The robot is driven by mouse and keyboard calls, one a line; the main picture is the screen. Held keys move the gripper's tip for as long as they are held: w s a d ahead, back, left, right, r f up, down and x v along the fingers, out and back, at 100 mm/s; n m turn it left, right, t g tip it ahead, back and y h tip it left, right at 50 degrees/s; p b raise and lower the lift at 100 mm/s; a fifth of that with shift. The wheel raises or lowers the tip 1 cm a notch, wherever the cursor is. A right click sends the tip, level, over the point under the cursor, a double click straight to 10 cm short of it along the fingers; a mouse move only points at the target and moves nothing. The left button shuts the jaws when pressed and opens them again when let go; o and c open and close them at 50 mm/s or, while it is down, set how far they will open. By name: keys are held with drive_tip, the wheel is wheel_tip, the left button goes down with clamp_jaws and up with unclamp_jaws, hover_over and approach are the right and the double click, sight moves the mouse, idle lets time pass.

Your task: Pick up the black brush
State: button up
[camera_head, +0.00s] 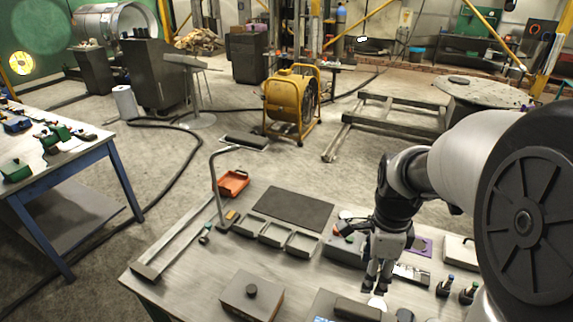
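My gripper (375,286) points down over the right half of the grey workbench (185,275). Its two dark fingertips look slightly apart, with nothing visible between them. A dark elongated block (357,309) lies at the front edge of the view, just below and left of the fingertips. It may be the black brush, but its bristles cannot be made out.
A grey box with a black knob (251,291) stands left of the gripper. Behind are a dark mat (291,208), grey trays (275,234) and an orange tray (233,182). Small dark bottles (445,285) stand at right. The bench's front left is mostly clear.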

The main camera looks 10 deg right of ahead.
drive_tip(key=m, duration=0.1)
drive_tip(key=b, duration=0.3)
hover_over(360, 309)
drive_tip(key=f, duration=1.2)
drive_tip(key=shift+d+f, duration=0.1)
drive_tip(key=shift+d, duration=0.15)
drive_tip(key=shift+a+f+b, duration=0.15)
drive_tip(key=shift+f+b, duration=0.2)
drive_tip(key=shift+f, duration=1.1)
drive_tip(key=shift+a+f+b, duration=0.1)
drive_tip(key=shift+f+b, duration=0.25)
drive_tip(key=shift+f, duration=1.05)
drive_tip(key=shift+c, duration=0.2)
drive_tip(key=c, duration=1.2)
drive_tip(key=shift+o, duration=0.2)
drive_tip(key=shift+r, duration=0.15)
wheel_tip(360, 309, up, 20)
drive_tip(key=p, duration=0.4)
drive_tip(key=shift+p, duration=0.4)
